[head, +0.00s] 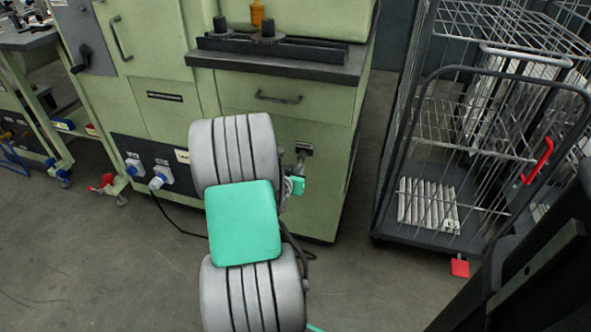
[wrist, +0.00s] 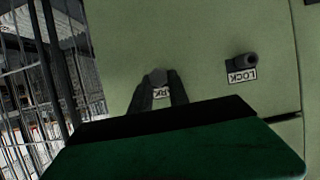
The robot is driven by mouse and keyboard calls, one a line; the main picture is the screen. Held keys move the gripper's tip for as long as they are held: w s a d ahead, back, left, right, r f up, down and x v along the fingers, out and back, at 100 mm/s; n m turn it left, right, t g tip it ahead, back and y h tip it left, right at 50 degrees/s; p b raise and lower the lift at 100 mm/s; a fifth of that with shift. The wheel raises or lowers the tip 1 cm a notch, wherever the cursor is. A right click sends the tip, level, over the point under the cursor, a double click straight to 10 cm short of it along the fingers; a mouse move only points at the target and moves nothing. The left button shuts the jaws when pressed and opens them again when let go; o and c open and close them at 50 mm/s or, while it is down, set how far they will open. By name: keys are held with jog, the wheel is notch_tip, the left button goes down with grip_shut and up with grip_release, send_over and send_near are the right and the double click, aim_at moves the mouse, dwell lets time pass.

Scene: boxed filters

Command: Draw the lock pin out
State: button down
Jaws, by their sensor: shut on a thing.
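My gripper (wrist: 159,88) is shut on the dark round end of the lock pin (wrist: 158,76), in front of the green cabinet panel. A label, partly covered by the fingers and ending in "RK", shows between them. I cannot tell whether the pin sits in a hole there or is clear of the panel. To the right in the wrist view, a dark round fitting (wrist: 245,60) stands out beside the LOCK label (wrist: 241,75), apart from my fingers. In the head view my arm hides most of the gripper, and the green cabinet (head: 235,100) stands behind it.
A wire cage trolley (head: 470,150) with a red handle (head: 538,160) stands right of the cabinet. Open grey floor (head: 110,260) lies to the left.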

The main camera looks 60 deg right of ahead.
jog(key=shift+s+a+b, duration=0.15)
jog(key=shift+a+b, duration=0.05)
jog(key=shift+a, duration=0.7)
jog(key=shift+s+a+b, duration=0.15)
jog(key=shift+a, duration=0.75)
jog(key=s+a+b, duration=0.1)
jog(key=a+b, duration=0.1)
jog(key=a, duration=0.7)
jog(key=shift+s, duration=0.2)
